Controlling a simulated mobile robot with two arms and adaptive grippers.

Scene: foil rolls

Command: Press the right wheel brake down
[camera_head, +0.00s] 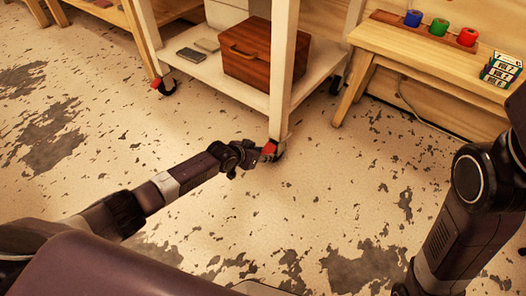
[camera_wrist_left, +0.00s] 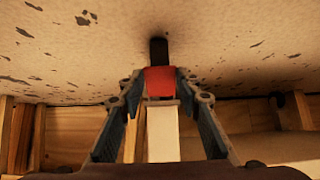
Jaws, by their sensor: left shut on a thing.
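The right wheel brake (camera_head: 268,148) is a small red pedal on the black right wheel (camera_head: 279,155) at the foot of the cart's front leg. My left gripper (camera_head: 258,152) is low by the floor, at this brake. In the left wrist view, which looks upside down, my left gripper's fingertips (camera_wrist_left: 161,81) are shut on the red brake (camera_wrist_left: 160,80), one on each side. The wheel (camera_wrist_left: 158,50) shows beyond it, and the white cart leg (camera_wrist_left: 163,132) below. The brake's exact tilt is hard to tell. My right gripper is not in view; only arm links show at right.
The white cart (camera_head: 213,75) carries a wooden box (camera_head: 260,55) on its lower shelf. Its left wheel (camera_head: 166,86) also has a red brake. A wooden bench (camera_head: 400,42) with coloured rolls stands at right. The worn floor in front is clear.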

